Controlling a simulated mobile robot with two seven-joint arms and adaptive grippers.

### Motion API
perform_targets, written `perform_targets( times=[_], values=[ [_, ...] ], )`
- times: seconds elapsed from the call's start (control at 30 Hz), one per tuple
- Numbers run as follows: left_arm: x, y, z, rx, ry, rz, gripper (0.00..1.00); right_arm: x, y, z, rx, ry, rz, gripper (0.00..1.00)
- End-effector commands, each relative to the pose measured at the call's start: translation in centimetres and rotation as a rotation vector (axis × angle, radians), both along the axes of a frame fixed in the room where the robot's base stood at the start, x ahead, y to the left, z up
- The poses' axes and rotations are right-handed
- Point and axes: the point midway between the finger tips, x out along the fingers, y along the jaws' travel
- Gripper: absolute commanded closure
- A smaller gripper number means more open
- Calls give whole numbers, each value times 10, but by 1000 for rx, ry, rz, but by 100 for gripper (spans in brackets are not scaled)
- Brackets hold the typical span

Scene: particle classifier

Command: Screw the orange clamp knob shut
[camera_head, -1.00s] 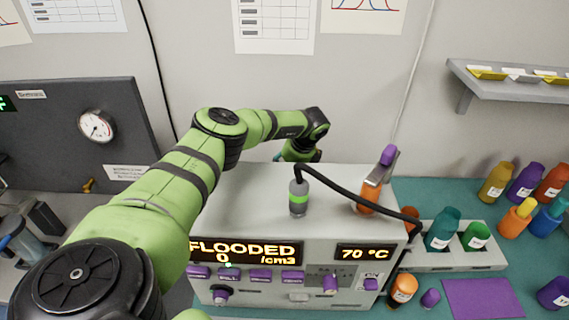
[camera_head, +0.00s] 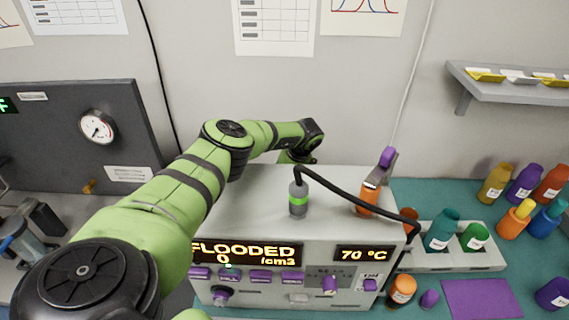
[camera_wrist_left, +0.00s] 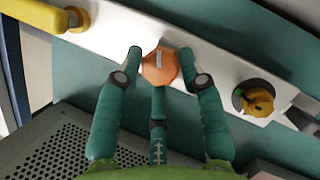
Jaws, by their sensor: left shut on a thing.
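The orange clamp knob (camera_wrist_left: 160,66) shows in the left wrist view, with a pale bar mark on its face. It sits at a white rail (camera_wrist_left: 222,70). My left gripper (camera_wrist_left: 161,82) is shut on the knob, with its teal fingers around it. In the head view my left arm reaches over to the back of the grey machine (camera_head: 255,222). The gripper and the knob are hidden there behind the machine. My right gripper is not in view.
A black dial with a yellow-orange grip (camera_wrist_left: 256,98) is on the rail right of the knob. A yellow handle (camera_wrist_left: 40,14) is at upper left. A perforated grey casing (camera_wrist_left: 50,145) lies below. A black hose (camera_head: 350,193) arches over the machine, beside a grey-green bottle (camera_head: 298,200).

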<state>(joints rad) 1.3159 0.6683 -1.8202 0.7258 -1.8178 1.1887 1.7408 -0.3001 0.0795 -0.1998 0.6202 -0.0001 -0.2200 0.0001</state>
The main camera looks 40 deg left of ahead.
Motion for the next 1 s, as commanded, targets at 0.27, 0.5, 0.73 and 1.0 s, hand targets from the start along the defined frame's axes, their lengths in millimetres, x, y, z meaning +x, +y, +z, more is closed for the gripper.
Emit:
perform_targets(
  times=[0.27,0.5,0.73,1.0],
  values=[
    [-2,2,7,1,-4,-258,94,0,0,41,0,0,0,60],
    [0,2,3,4,-8,-328,94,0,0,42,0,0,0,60],
    [0,2,4,5,-9,-326,40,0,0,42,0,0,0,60],
    [-1,1,2,2,-5,-326,40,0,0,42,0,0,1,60]
  ],
)
